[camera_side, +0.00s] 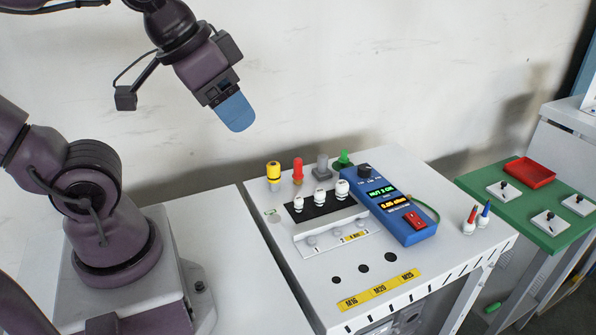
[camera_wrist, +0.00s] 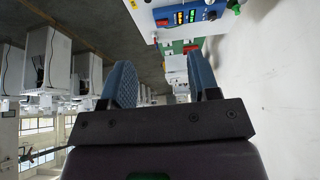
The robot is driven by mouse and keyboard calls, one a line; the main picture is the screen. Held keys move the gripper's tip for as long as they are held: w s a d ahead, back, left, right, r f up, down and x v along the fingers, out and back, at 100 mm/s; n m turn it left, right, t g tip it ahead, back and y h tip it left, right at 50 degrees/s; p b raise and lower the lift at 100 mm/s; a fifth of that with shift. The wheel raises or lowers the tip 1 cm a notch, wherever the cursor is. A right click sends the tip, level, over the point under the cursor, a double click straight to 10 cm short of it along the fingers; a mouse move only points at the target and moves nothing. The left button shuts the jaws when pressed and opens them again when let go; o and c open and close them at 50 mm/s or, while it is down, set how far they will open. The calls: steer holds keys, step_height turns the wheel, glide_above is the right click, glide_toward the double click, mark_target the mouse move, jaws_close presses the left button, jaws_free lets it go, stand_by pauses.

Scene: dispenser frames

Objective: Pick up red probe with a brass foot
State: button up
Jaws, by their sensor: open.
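The red probe with a brass foot (camera_side: 297,168) stands upright in the back row on the white bench top, between a yellow probe (camera_side: 273,171) and a grey one (camera_side: 322,166). A green probe (camera_side: 343,160) is at the right end of that row. My gripper (camera_side: 236,115) is up and to the left of the red probe, apart from it, with blue fingers. In the wrist view my gripper (camera_wrist: 162,78) has its two fingers spread with nothing between them. I cannot make out the red probe in the wrist view.
A blue tester (camera_side: 395,210) lies right of several white fittings on a black strip (camera_side: 320,206). A red-tipped and a blue-tipped piece (camera_side: 477,217) stand at the right edge. A green table (camera_side: 530,205) holds a red tray. The wall is close behind.

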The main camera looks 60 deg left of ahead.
steer(key=m+g, duration=0.6)
steer(key=m, duration=0.8)
glide_above(298, 159)
step_height(298, 159, down, 20)
steer(key=shift+s+f, duration=0.1)
steer(key=shift+f, duration=0.1)
steer(key=shift+r+m, duration=0.2)
steer(key=shift+m, duration=0.8)
steer(key=shift+f, duration=0.25)
step_height(298, 159, down, 12)
steer(key=shift+f, duration=0.25)
steer(key=c, duration=1)
